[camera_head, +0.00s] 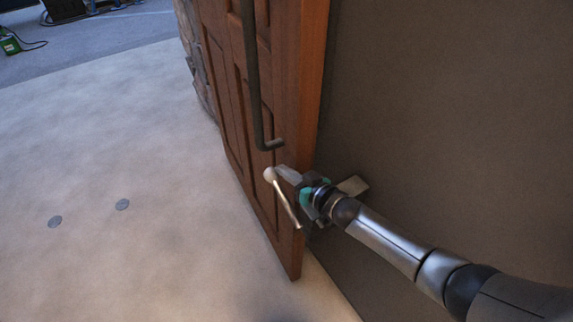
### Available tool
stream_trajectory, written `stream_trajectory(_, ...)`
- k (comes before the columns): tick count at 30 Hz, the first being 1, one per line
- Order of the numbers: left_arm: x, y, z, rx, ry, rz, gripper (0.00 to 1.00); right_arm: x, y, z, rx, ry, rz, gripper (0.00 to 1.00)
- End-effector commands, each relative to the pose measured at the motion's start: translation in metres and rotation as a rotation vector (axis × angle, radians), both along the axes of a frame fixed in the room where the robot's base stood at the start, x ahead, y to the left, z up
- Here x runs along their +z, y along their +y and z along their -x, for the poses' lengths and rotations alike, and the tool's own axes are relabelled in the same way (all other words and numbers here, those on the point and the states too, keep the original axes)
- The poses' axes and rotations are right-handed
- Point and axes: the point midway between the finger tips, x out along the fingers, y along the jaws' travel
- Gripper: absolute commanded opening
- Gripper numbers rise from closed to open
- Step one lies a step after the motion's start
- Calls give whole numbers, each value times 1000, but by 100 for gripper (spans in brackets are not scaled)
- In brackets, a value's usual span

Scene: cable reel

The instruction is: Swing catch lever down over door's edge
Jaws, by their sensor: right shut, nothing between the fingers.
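The brown panelled wooden door (262,190) stands open along the dark wall, its edge facing me. A thin pale lever (284,200) with a rounded upper end slants down across the door's face near that edge. I cannot tell whether this is the catch lever or a door handle. My right gripper (284,175) is shut and empty at the door's edge, its tips close to the lever's rounded end. I cannot tell whether they touch. A pale flat piece (353,186) shows behind the gripper by the wall; the gripper partly hides it. My left gripper is not in view.
A long dark pull bar (252,75) runs down the door above the gripper. The dark wall (450,120) fills the right side. The pale floor (110,150) at left is clear, with two flat discs.

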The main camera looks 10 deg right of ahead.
Motion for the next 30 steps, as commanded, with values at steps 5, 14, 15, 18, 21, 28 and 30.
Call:
stream_trajectory(5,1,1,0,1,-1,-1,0,-5,0,-1,0,-2,0,0)
stream_trajectory(14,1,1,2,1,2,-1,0,-6,1,-2,1,-4,-1,0)
stream_trajectory(15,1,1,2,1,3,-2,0,-6,1,-2,1,-4,-1,0)
stream_trajectory(18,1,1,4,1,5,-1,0,-6,1,-1,1,-4,-1,0)
stream_trajectory(21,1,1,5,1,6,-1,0,-6,1,-1,1,-4,-1,0)
stream_trajectory(28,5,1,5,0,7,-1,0,-4,-4,8,0,-1,-2,0)
stream_trajectory(30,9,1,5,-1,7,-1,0,-1,-8,16,1,-1,-1,0)
